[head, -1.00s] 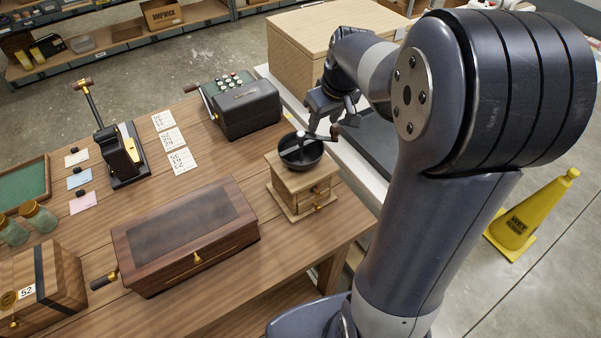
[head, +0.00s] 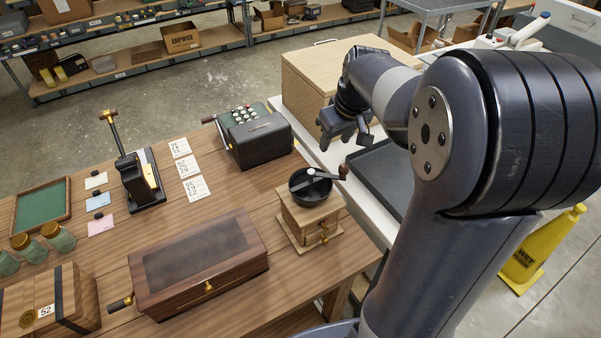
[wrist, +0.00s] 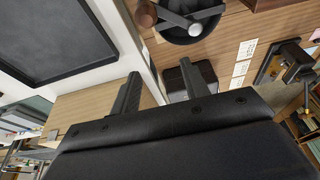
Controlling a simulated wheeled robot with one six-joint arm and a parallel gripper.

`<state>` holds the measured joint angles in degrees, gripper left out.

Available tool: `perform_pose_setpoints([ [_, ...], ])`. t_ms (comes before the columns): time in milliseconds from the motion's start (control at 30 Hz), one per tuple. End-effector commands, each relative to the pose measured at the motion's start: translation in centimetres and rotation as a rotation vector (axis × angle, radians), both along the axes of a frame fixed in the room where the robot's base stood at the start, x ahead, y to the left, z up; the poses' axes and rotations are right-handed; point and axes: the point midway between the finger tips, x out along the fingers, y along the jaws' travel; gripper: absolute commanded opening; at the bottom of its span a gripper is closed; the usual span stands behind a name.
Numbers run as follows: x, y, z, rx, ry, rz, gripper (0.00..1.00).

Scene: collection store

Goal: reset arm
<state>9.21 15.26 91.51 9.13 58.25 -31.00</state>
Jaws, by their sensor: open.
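My gripper (head: 346,137) is open and empty in the head view. It hangs above the gap between the wooden table and the white bench behind it, up and to the right of the coffee grinder (head: 310,210). In the wrist view its two fingers (wrist: 160,95) stand apart with nothing between them. The grinder's black bowl (wrist: 192,22) and crank show at the top of the wrist view, apart from the fingers.
A dark tray (head: 378,178) lies on the white bench beside my arm. A large wooden box (head: 305,85) stands behind the gripper. The table also holds an adding machine (head: 256,140), a long wooden case (head: 200,262) and a lever press (head: 138,178). A yellow wet-floor cone (head: 535,250) stands at right.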

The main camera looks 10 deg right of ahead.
Motion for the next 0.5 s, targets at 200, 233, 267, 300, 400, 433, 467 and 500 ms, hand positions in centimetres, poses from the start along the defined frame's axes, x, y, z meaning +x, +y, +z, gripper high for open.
perform_pose_setpoints([
  [200, 0.0, 0.0, -1.2, 0.000, 0.001, 0.000, 0.44],
  [233, 0.0, 0.0, -1.5, 0.000, 0.000, 0.000, 0.44],
  [267, 0.0, 0.0, -1.7, 0.000, 0.000, 0.000, 0.44],
  [300, 0.0, 0.0, -2.2, 0.000, 0.000, 0.000, 0.44],
  [400, 0.0, 0.0, -3.4, 0.000, 0.000, 0.000, 0.44],
  [433, 0.0, 0.0, -3.8, 0.001, 0.001, 0.000, 0.44],
  [467, 0.0, 0.0, -4.2, 0.001, 0.001, 0.000, 0.44],
  [500, 0.0, 0.0, -4.8, 0.001, 0.001, 0.000, 0.44],
])
